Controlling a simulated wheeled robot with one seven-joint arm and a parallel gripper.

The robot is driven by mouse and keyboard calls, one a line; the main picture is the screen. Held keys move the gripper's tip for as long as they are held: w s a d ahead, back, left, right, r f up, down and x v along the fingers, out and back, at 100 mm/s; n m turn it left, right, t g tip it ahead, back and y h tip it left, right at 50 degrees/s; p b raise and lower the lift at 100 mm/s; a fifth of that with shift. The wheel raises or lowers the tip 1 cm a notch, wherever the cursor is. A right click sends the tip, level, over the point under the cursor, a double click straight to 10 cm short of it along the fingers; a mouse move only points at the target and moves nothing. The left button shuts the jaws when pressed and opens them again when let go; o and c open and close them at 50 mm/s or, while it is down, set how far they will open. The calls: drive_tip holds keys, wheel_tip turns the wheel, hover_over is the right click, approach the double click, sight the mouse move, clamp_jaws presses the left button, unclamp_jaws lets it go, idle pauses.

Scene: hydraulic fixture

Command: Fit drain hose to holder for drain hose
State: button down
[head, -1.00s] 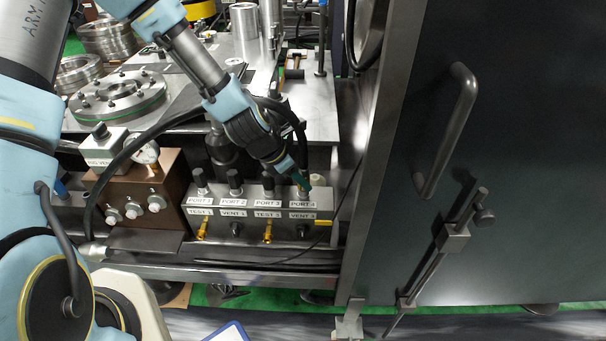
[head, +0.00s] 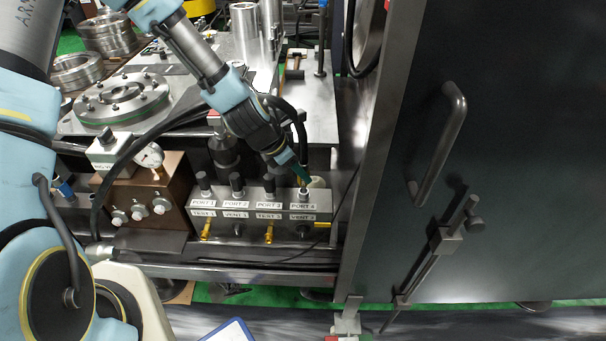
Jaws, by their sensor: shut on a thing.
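The drain hose (head: 132,147) looks like the thick black hose that arcs up from a silver fitting at lower left. It passes behind my arm and loops down on the right to my gripper. My gripper (head: 303,175) has green fingertips and is shut on the hose end, just above the PORT 4 post. The fingers hide the end, and I cannot tell whether it touches the post. No part is labelled as the holder for the drain hose. A small pale round part (head: 318,182) sits right behind the fingertips and could be it, but I cannot be sure.
The port block (head: 262,222) has black-topped posts at PORT 1 to 3 and yellow valves in front. A brown gauge box (head: 158,195) stands to its left. A dark cabinet door (head: 520,170) with a handle closes off the right. A thin black cable hangs beside the block.

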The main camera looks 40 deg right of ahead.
drive_tip(key=shift+r+p, duration=0.3)
drive_tip(key=shift+r, duration=0.2)
drive_tip(key=shift+r, duration=0.15)
drive_tip(key=shift+r+p, duration=0.4)
drive_tip(key=shift+p, duration=0.15)
drive_tip(key=c, duration=1)
unclamp_jaws()
clamp_jaws()
